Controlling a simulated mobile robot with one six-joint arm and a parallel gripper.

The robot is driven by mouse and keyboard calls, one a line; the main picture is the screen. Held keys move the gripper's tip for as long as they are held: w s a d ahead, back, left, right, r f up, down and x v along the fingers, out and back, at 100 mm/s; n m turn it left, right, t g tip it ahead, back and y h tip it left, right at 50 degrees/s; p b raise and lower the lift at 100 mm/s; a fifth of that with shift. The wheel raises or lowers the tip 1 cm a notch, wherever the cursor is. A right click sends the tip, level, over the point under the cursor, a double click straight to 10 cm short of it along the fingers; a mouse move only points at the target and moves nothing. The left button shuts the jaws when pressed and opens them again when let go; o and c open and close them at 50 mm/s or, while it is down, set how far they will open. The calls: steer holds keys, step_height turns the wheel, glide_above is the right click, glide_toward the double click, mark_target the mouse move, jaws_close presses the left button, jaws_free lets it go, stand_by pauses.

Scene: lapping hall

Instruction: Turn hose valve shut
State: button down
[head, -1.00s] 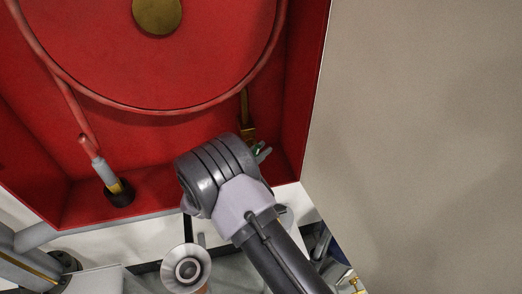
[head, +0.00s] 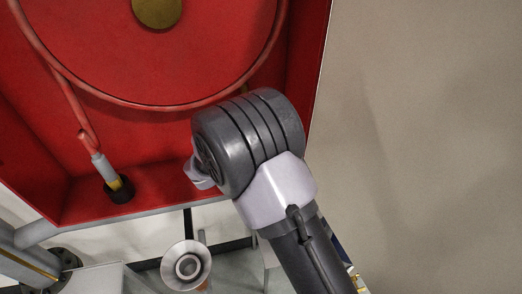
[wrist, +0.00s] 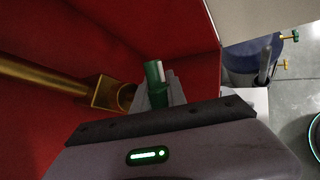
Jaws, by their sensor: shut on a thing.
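The hose valve has a brass body (wrist: 104,94) at the end of a brass pipe (wrist: 35,80), seen in the wrist view inside the red cabinet. Its green handle (wrist: 154,82) stands up at the middle of that view. My gripper (wrist: 160,92) is shut on the green handle, with its grey fingers around the lower part. In the head view my arm covers the valve, the handle and the fingertips. The handle's exact angle to the pipe is hard to tell.
The red cabinet (head: 165,190) holds a hose reel (head: 130,60) with a red hose. The hose's nozzle (head: 106,168) rests in a black holder at the lower left. A beige wall (head: 420,130) is at right. A blue vessel (wrist: 252,58) stands outside the cabinet.

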steer(key=shift+s+a+f+m+g+y+b, duration=0.2)
steer(key=shift+m+g+y, duration=0.25)
steer(key=shift+y, duration=0.5)
steer(key=shift+w+a+f+m+g+y+b, duration=0.15)
steer(key=shift+m+g+y+b, duration=0.2)
steer(key=shift+y, duration=0.65)
steer(key=shift+s+a+f+m+g+y+b, duration=0.15)
steer(key=shift+m+g+y, duration=0.3)
steer(key=shift+y, duration=0.5)
steer(key=shift+a+r, duration=0.1)
steer(key=shift+a, duration=0.05)
steer(key=c, duration=1.3)
jaws_free()
steer(key=shift+c, duration=0.2)
steer(key=p+v, duration=0.4)
steer(key=v, duration=1.3)
steer(key=shift+r, duration=0.25)
